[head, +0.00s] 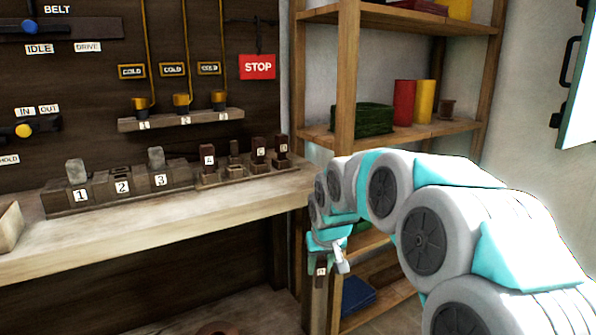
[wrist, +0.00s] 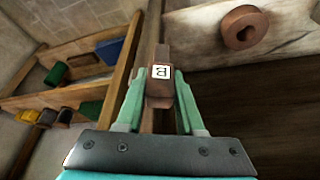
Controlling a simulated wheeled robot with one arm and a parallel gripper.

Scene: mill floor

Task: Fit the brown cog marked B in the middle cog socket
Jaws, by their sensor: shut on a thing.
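My gripper (head: 326,262) is shut on the brown cog marked B (wrist: 160,88), held in front of the bench's right end, apart from it. On the bench the socket block (head: 60,208) has places 1, 2 and 3. Grey pieces stand in place 1 (head: 76,172) and place 3 (head: 156,158). The middle cog socket (head: 122,175), marked 2, shows a dark top with no piece standing in it.
Right of the sockets, a rack (head: 236,172) holds several dark brown labelled pieces, one marked A (head: 208,156). A low shelf with three cups (head: 181,103) hangs above. A wooden shelf unit (head: 346,100) stands close behind my arm. A pale tray (head: 10,226) sits at the bench's left end.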

